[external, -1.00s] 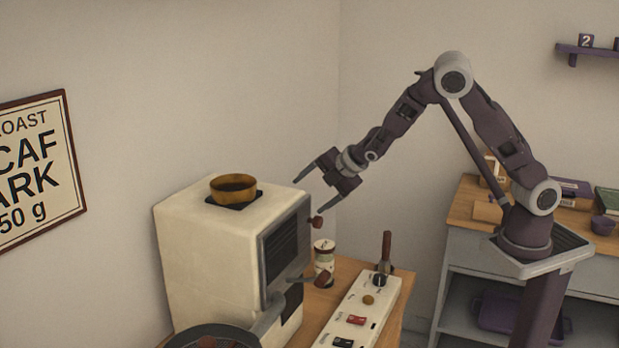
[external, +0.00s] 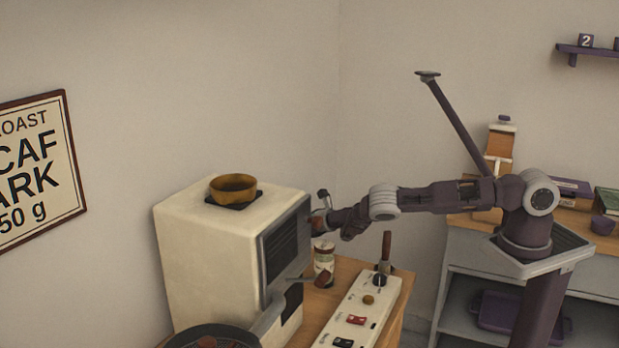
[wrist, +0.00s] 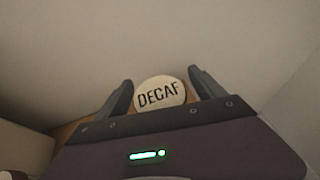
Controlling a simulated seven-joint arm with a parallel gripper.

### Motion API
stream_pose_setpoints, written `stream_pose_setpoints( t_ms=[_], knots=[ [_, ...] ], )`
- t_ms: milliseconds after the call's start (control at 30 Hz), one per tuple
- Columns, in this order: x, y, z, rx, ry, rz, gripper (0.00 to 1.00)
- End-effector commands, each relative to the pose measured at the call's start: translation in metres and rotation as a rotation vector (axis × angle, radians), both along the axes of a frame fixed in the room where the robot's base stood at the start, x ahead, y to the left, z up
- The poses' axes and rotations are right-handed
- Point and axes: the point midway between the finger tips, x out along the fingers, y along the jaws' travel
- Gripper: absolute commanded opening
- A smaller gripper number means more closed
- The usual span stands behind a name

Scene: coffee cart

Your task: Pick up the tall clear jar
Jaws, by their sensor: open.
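The jar (external: 324,264) stands upright on the wooden counter, right of the cream machine, with a pale label and a dark lower part. In the wrist view its round cream lid (wrist: 160,94), marked DECAF, shows between my two fingers; the jar's body is hidden there. My gripper (wrist: 160,78) is open, with one finger on either side of the lid in the picture. In the external view my gripper (external: 322,205) is above the jar, close to the machine's front. I cannot tell whether the fingers touch the jar.
The cream machine (external: 210,260), with a bowl (external: 233,188) on top, stands close on the left. A white switch panel (external: 360,312) and an upright brown-handled tool (external: 386,248) are to the right. A dark pan (external: 208,338) is in front.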

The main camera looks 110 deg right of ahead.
Motion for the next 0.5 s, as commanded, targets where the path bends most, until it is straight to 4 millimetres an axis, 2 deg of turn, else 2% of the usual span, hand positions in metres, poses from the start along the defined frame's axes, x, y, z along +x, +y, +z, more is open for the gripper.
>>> stream_pose_setpoints(
  t_ms=[267,500],
  knots=[
    [0.0025,-0.003,-0.0014,0.001,-0.001,0.0,0.79],
    [0.0023,-0.0028,-0.0014,0.001,0.0,0.0,0.32]
  ],
)
